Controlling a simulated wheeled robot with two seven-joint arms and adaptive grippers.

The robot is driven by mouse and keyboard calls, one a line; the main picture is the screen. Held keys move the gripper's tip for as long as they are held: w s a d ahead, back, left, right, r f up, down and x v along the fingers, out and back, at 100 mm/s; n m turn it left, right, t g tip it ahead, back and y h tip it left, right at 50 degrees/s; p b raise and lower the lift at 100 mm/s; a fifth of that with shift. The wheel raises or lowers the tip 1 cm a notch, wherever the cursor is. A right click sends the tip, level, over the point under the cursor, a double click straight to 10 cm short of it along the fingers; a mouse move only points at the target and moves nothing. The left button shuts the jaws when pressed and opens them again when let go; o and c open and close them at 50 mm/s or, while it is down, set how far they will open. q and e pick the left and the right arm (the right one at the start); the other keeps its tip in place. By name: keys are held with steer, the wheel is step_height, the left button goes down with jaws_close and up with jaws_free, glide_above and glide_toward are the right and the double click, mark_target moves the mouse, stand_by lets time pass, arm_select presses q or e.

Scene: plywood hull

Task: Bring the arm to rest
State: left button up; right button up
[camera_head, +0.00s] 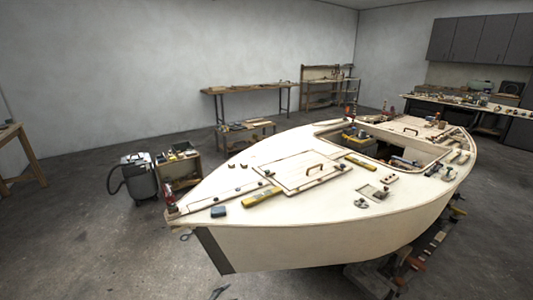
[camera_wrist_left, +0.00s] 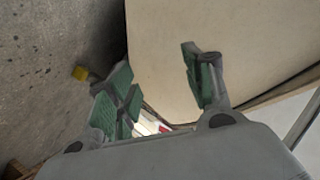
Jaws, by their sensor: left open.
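My left gripper (camera_wrist_left: 160,88) shows in the left wrist view. Its two green-padded fingers stand apart with nothing held between them. A broad pale plywood surface (camera_wrist_left: 158,45) lies beyond the fingers; I cannot tell how far it is from them. Neither gripper shows in the head view, and my right gripper is in no view. The plywood boat hull (camera_head: 330,232) fills the middle and right of the head view.
Tools and fittings lie on the deck, among them a yellow tool (camera_head: 262,197) and a dark blue block (camera_head: 218,211). A vacuum (camera_head: 139,178) and an open crate (camera_head: 180,165) stand left of the bow. The concrete floor (camera_head: 90,245) at front left is mostly clear.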

arm_select(q)
steer(key=s+a+f+n+g+y, duration=0.2)
steer(key=s+a+f+n+y, duration=0.3)
steer(key=s+f, duration=0.6)
steer(key=s+a+f+n+g+y, duration=0.1)
steer(key=s+a+f+n+g, duration=0.15)
steer(key=s+a+f, duration=0.7)
steer(key=s+a+f+n+g+y, duration=0.1)
steer(key=s+f+n+g, duration=0.1)
steer(key=s, duration=1.4)
steer(key=s+f+n+g+y+p, duration=0.1)
steer(key=s+f+n+g, duration=0.2)
steer(key=s, duration=1.3)
step_height(320, 180, down, 4)
steer(key=shift+s+a+r+g, duration=0.1)
steer(key=shift+s+a+g, duration=0.25)
steer(key=shift+g, duration=0.3)
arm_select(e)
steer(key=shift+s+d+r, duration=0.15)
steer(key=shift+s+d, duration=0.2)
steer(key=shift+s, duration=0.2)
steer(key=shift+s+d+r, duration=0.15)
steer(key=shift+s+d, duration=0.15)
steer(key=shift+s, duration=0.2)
arm_select(q)
steer(key=shift+w, duration=0.1)
